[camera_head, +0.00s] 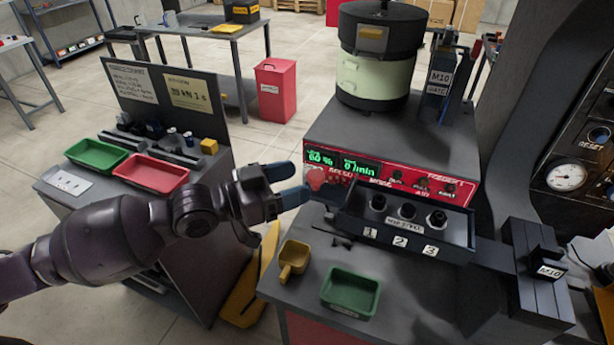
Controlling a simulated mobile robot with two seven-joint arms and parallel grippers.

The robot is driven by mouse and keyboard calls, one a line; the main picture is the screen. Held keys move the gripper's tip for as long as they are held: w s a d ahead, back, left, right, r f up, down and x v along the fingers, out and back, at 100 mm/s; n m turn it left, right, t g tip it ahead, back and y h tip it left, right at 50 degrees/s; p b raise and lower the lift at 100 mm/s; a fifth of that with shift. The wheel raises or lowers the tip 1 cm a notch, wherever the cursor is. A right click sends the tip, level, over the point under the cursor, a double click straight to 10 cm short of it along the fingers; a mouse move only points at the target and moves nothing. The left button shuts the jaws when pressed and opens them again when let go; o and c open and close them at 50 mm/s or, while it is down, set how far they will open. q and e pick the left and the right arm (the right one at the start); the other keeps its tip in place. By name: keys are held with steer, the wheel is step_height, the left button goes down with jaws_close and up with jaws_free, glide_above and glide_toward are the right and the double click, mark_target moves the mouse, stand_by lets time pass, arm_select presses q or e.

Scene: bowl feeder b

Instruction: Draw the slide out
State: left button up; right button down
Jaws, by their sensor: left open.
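The bowl feeder (375,75) stands on a grey control box with a red front panel (345,168). In front of the panel is a dark tray (455,243) with cups in a row over labels 1, 2 and 3. I cannot tell for sure which part is the slide; a dark block labelled M10 (540,285) sits to the right of the tray, and another M10 plate (438,85) stands upright beside the bowl. Contact is unclear. My right gripper is not in view.
A yellow scoop (294,258) and a green tray (350,292) lie on the front of the bench. At the left, a green tray (96,155) and a red tray (151,172) sit on another bench. A red bin (275,92) stands behind.

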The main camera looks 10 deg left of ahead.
arm_select(q)
steer(key=v, duration=0.6)
steer(key=shift+a, duration=0.2)
steer(key=shift+s, duration=0.1)
